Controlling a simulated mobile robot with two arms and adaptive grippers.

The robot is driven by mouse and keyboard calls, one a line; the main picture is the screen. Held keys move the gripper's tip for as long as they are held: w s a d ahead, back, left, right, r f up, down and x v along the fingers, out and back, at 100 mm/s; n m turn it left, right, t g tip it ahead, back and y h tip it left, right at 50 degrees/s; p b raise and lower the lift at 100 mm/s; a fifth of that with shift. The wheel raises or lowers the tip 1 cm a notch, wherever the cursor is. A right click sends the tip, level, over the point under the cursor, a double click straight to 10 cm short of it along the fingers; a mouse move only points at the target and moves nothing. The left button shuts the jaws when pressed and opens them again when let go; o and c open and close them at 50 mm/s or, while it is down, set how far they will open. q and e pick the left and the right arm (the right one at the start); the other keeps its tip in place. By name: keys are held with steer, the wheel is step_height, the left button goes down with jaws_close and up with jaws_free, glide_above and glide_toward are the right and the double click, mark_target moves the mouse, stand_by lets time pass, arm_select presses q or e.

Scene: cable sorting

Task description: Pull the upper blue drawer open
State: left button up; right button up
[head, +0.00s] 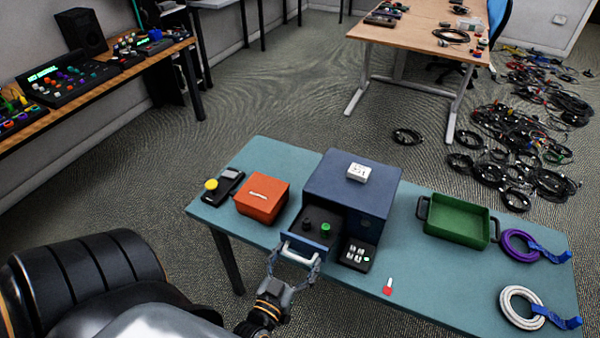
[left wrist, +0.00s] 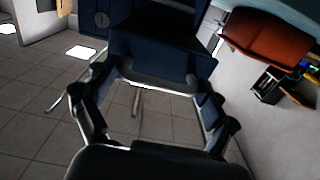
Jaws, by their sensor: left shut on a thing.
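A blue drawer cabinet (head: 375,183) stands on the teal table. Its drawer (head: 284,228) is pulled out toward me, with a dark inside that holds a black knob (head: 307,224) and a green knob (head: 325,228). A pale bar handle (head: 299,256) is on the drawer's front. My left gripper (head: 293,265) is at this handle and shut on it. In the left wrist view the fingers of my left gripper (left wrist: 160,92) reach to the handle (left wrist: 160,87) below the blue drawer front (left wrist: 160,45). My right gripper is not in view.
An orange box (head: 262,196) and a black device with a yellow knob (head: 211,184) are left of the cabinet. A small black button box (head: 357,254) stands right of the drawer. A green tray (head: 458,218), purple cable (head: 518,245), white cable (head: 521,306) and red-tipped item (head: 388,288) lie further right.

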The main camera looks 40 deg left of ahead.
arm_select(q)
steer(key=shift+d, duration=0.15)
steer(key=o, duration=1.4)
steer(key=shift+w, duration=0.1)
steer(key=v, duration=1.2)
steer(key=shift+f, duration=0.15)
